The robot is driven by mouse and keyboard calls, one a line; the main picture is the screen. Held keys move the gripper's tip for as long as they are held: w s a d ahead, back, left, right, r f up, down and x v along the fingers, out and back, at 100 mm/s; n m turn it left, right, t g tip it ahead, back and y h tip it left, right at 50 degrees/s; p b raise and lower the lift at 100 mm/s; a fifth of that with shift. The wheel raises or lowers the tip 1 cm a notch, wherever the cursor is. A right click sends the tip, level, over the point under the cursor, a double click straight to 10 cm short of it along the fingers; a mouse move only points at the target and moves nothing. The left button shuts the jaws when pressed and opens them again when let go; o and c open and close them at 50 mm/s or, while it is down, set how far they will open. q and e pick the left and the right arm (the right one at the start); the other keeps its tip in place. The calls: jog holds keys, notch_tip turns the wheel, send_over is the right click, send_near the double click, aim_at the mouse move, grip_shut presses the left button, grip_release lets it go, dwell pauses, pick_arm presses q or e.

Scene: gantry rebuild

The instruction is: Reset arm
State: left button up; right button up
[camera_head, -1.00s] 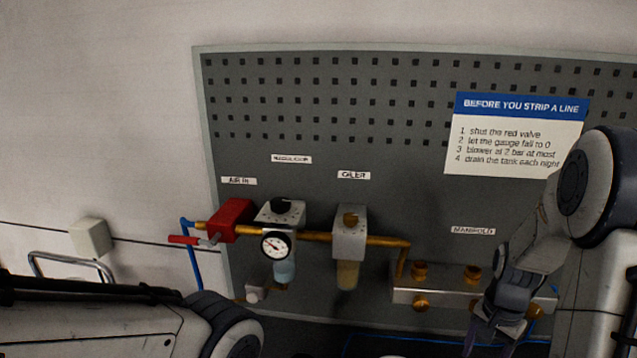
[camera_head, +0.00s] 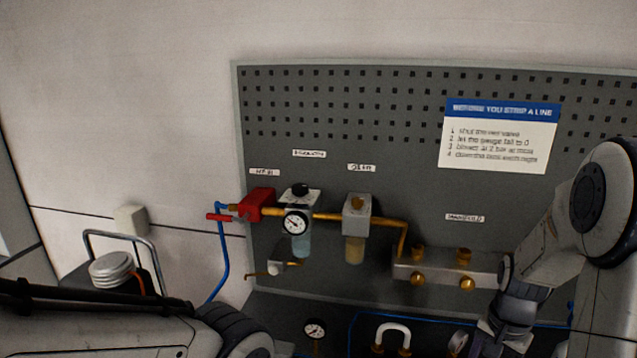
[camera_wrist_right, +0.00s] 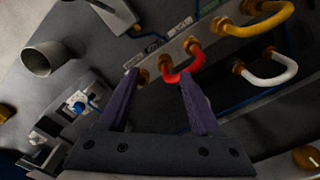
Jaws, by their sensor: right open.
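My right arm (camera_head: 540,265) comes down at the right of the head view, in front of the right end of the manifold (camera_head: 437,268). Its fingertips cannot be made out there. In the right wrist view my right gripper (camera_wrist_right: 160,82) is open, its two dark fingers apart. A red hose loop (camera_wrist_right: 183,72) shows beyond and between the fingertips; I cannot tell that anything touches it. My left arm (camera_head: 130,335) crosses the lower left of the head view, and its gripper is out of sight.
A pegboard panel (camera_head: 340,105) carries a red valve (camera_head: 258,204), a gauge (camera_head: 295,224) and an oiler (camera_head: 356,216). A white hose loop (camera_head: 393,329) and another gauge (camera_head: 314,329) stand below. In the wrist view, a yellow loop (camera_wrist_right: 262,24) and an open metal tube (camera_wrist_right: 42,60) are near.

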jog(key=s+a+r+n+b, duration=0.15)
jog(key=a+n, duration=0.25)
jog(key=a, duration=0.5)
jog(key=s+a+r+n, duration=0.2)
jog(key=a+n, duration=0.3)
jog(key=a, duration=0.5)
jog(key=s+a+r+n+y+b, duration=0.1)
jog(key=s+a+n, duration=0.8)
jog(key=s, duration=0.4)
jog(key=shift+s+a+r, duration=0.15)
jog(key=shift+a+r, duration=0.2)
jog(key=shift+r, duration=0.05)
